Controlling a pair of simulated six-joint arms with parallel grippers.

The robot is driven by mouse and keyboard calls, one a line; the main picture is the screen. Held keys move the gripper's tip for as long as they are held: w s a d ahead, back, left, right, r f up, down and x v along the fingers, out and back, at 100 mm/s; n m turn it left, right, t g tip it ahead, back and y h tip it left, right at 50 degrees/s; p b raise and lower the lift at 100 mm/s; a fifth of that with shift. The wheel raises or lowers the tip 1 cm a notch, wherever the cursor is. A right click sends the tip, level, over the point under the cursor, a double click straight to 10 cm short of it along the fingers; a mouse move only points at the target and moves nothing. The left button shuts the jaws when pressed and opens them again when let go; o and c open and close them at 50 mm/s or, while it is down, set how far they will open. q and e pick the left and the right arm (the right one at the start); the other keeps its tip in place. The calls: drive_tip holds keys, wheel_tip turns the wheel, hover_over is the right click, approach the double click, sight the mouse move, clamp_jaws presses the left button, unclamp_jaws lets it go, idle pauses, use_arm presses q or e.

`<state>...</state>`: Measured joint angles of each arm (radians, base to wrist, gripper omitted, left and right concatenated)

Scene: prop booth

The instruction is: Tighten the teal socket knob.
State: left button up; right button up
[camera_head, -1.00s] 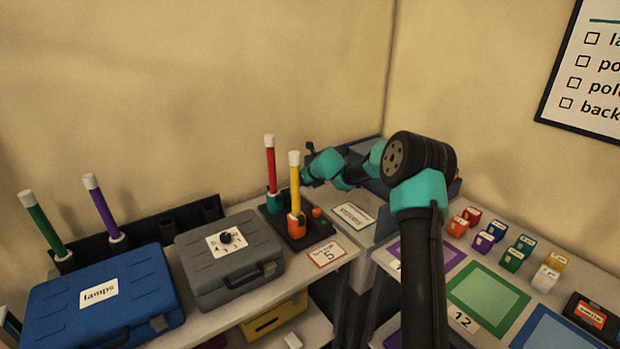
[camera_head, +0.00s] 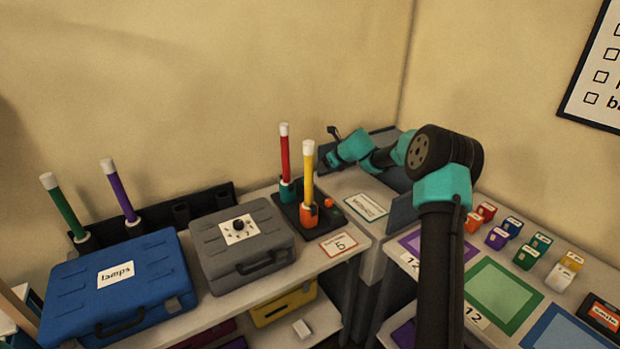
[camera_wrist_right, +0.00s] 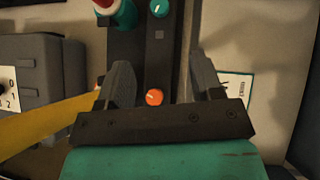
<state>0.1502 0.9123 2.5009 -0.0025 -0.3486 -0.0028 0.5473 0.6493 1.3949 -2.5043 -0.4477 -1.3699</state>
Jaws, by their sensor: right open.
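The teal socket (camera_head: 288,190) stands on a dark base plate and holds an upright red pole (camera_head: 285,155). In the right wrist view the teal knob (camera_wrist_right: 159,8) sits at the top edge, beside the teal socket (camera_wrist_right: 122,15); I cannot make it out in the head view. My left gripper is not in view.
An orange socket (camera_head: 309,215) with a yellow pole (camera_head: 308,175) stands in front, its orange knob (camera_head: 328,203) beside it and between my fingers in the wrist view. A grey case (camera_head: 220,255) and blue case (camera_head: 150,290) lie left. A label card (camera_head: 366,207) lies right.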

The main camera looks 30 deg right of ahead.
drive_tip(key=shift+d+r+n+y, duration=0.1)
drive_tip(key=shift+d+n+y, duration=0.7)
drive_tip(key=shift+d+n, duration=0.2)
drive_tip(key=x, duration=1.7)
drive_tip(key=shift+f, duration=0.25)
drive_tip(key=shift+c, duration=0.3)
drive_tip(key=c, duration=0.8)
drive_tip(key=shift+c, duration=0.2)
